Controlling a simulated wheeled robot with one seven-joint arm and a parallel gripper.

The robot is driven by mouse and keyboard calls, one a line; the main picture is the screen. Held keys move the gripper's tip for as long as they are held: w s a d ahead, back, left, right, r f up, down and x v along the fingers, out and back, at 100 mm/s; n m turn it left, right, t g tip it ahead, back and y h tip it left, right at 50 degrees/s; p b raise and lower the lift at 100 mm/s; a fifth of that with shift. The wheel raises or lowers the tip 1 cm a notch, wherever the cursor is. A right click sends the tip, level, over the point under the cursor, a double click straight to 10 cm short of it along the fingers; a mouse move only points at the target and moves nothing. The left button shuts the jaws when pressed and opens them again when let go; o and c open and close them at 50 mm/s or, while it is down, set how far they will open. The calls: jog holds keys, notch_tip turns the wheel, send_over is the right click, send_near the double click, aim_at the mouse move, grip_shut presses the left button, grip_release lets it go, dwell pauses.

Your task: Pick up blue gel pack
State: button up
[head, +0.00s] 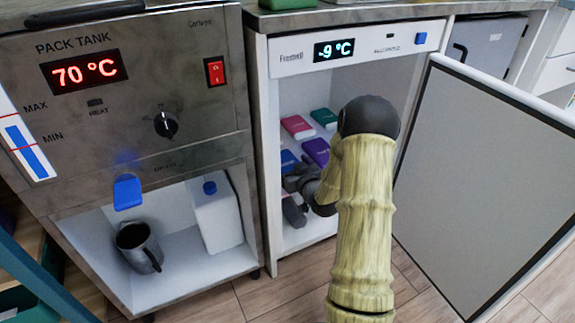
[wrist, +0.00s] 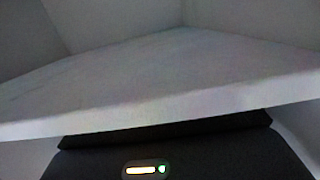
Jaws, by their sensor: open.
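The blue gel pack (head: 288,161) is inside the open freezer (head: 345,60), at the left of the lower row of packs. My gripper partly hides its lower part in the head view. My gripper (head: 291,197) is dark and open, at the freezer's mouth, just in front of and below the blue pack. I cannot tell whether it touches the pack. The wrist view shows only a pale shelf-like surface (wrist: 160,80) above a dark part of my gripper, and no pack.
A pink pack (head: 297,127), a green pack (head: 324,118) and a purple pack (head: 316,151) are near the blue one. The freezer door (head: 490,180) stands open at right. The pack tank (head: 140,100), with a metal jug (head: 138,247) and white container (head: 215,215) below, is at left.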

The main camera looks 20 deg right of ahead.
aim_at(291, 165)
jog(key=shift+w+a, duration=0.1)
jog(key=shift+a, duration=0.05)
jog(key=c, duration=1)
jog(key=shift+a, duration=0.1)
jog(key=shift+c, duration=0.7)
jog(key=shift+d+r+p, duration=0.35)
jog(key=shift+r+p, duration=0.25)
jog(key=shift+p, duration=0.25)
notch_tip(291, 165, up, 11)
jog(key=p, duration=0.7)
jog(key=d+p, duration=0.7)
jog(key=d, duration=1.2)
jog(key=shift+w+d+f, duration=0.25)
jog(key=shift+d+f, duration=0.05)
